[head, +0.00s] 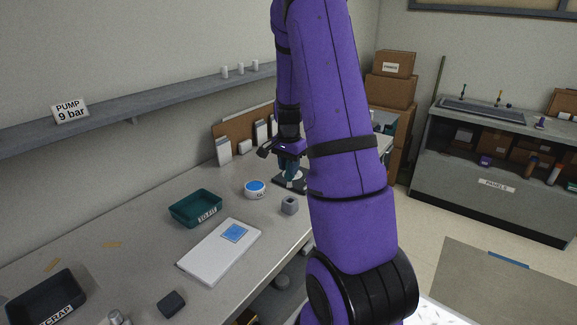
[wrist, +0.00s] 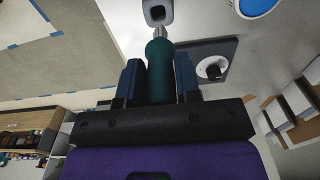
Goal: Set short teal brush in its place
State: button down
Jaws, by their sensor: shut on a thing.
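The teal brush (wrist: 160,72) is held between the two blue fingers of my gripper (wrist: 158,62), with its short metal end (wrist: 159,32) pointing away from the palm. In the head view my gripper (head: 290,166) is partly hidden by my arm, above a dark square plate (head: 279,182). A small grey holder with an opening (head: 289,205) stands on the bench in front of the plate. In the wrist view this grey holder (wrist: 158,18) lies just beyond the metal end; I cannot tell whether they touch.
The dark plate (wrist: 225,48) bears a white round part with a dark centre. A white tub with a blue top (head: 255,189), a green tray (head: 196,208), a white book (head: 219,252) and a dark scrap tray (head: 46,297) are on the bench. White boxes line the wall.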

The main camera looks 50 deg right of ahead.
aim_at(289, 187)
jog(key=shift+d+f, duration=0.1)
jog(key=shift+f, duration=2.15)
jog(key=shift+s+f, duration=0.1)
jog(key=shift+f, duration=2.4)
jog(key=c, duration=0.7)
grip_release()
jog(key=shift+c, duration=0.2)
notch_tip(289, 187, up, 11)
jog(key=shift+f, duration=0.1)
jog(key=shift+a, duration=0.2)
